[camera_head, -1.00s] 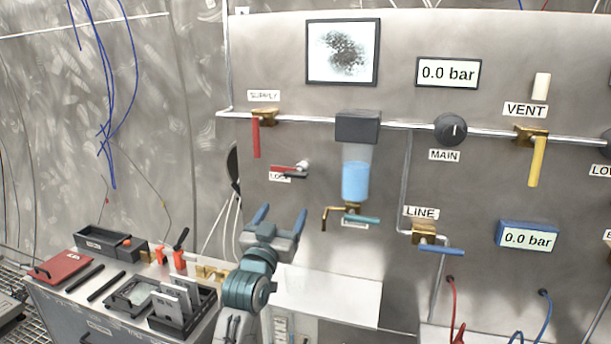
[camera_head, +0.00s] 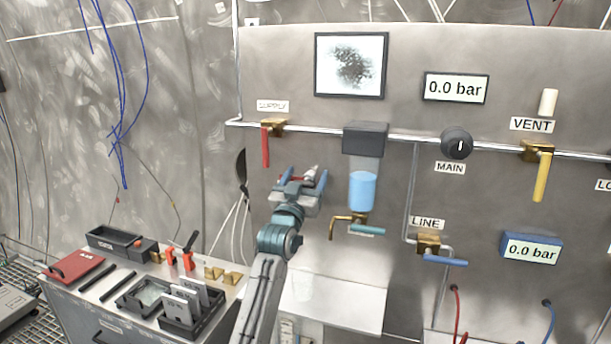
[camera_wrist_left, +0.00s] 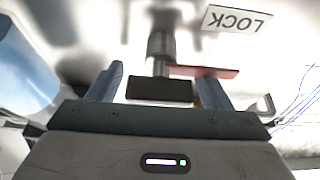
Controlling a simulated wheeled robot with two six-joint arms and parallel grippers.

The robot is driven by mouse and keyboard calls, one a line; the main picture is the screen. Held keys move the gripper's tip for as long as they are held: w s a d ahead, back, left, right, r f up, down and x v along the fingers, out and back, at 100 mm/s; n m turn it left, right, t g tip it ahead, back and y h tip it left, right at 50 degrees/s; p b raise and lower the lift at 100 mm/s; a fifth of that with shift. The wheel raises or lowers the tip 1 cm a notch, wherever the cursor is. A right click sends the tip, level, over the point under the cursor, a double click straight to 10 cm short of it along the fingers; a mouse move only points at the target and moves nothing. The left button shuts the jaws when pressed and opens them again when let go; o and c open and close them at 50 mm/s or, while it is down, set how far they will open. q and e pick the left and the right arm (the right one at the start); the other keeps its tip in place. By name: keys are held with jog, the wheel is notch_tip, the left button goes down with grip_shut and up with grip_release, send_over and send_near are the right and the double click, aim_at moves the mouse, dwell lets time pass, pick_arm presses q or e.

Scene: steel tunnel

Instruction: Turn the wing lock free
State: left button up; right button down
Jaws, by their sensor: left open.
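The wing lock (camera_head: 310,172) is on the wall panel, left of the blue-filled reservoir, and is mostly hidden by my left gripper in the head view. In the left wrist view its metal stem (camera_wrist_left: 161,48), black wing (camera_wrist_left: 160,90) and flat red bar (camera_wrist_left: 204,71) show, with the LOCK label (camera_wrist_left: 237,20) beside it. My left gripper (camera_head: 304,180) is open in front of the lock. In the left wrist view its blue fingers (camera_wrist_left: 158,86) stand on either side of the black wing, with a gap at the left finger. Contact at the right finger is unclear.
The reservoir (camera_head: 362,188) with a teal-handled tap (camera_head: 366,230) is just right of my gripper. The red SUPPLY lever (camera_head: 265,148) hangs above left. A cart (camera_head: 70,293) with trays and tools stands below left.

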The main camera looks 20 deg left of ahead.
pick_arm(q)
jog(key=c, duration=0.8)
jog(key=shift+c, duration=0.9)
pick_arm(e)
jog(key=shift+w+d, duration=0.15)
jog(key=shift+d, duration=0.15)
